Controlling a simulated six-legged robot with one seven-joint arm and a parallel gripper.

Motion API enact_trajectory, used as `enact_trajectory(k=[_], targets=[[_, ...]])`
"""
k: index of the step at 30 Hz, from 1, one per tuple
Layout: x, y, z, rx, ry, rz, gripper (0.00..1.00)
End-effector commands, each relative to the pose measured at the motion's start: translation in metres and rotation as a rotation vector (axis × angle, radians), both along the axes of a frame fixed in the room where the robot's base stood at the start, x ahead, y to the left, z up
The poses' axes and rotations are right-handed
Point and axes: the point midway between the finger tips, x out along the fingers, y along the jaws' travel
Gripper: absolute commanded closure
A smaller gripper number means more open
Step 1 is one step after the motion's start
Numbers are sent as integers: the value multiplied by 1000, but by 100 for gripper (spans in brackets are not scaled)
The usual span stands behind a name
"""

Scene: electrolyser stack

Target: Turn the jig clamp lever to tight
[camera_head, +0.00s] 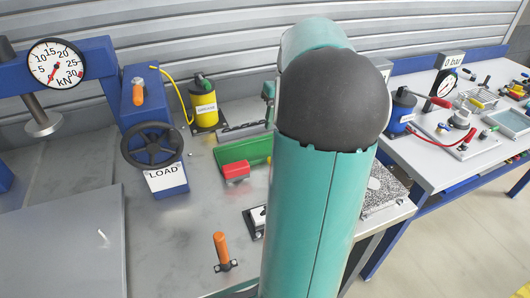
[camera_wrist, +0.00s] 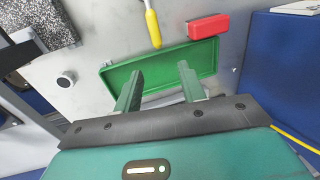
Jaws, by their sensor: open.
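An upright orange-handled lever (camera_head: 221,250) on a small dark bracket stands at the front of the bench in the head view. It looks like a clamp lever, but no label shows which one it is. A second orange handle (camera_head: 138,95) sits on the blue press body. My gripper (camera_wrist: 158,85) is open and empty in the wrist view, its two green fingers over the near edge of the green tray (camera_wrist: 118,75). A yellow handle (camera_wrist: 152,25) lies beyond the tray, apart from the fingers. My arm hides part of the bench in the head view.
A red block (camera_wrist: 208,26) sits beside the tray. The black handwheel (camera_head: 151,146) and LOAD sign (camera_head: 166,178) stand left of it. A speckled slab (camera_wrist: 40,25) is at upper left in the wrist view. Bare bench lies around the orange lever.

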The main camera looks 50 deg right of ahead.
Motion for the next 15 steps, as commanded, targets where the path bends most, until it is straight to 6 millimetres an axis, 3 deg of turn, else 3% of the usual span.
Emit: enact_trajectory(k=[15], targets=[[7,20,-97,2,3,0,59]])
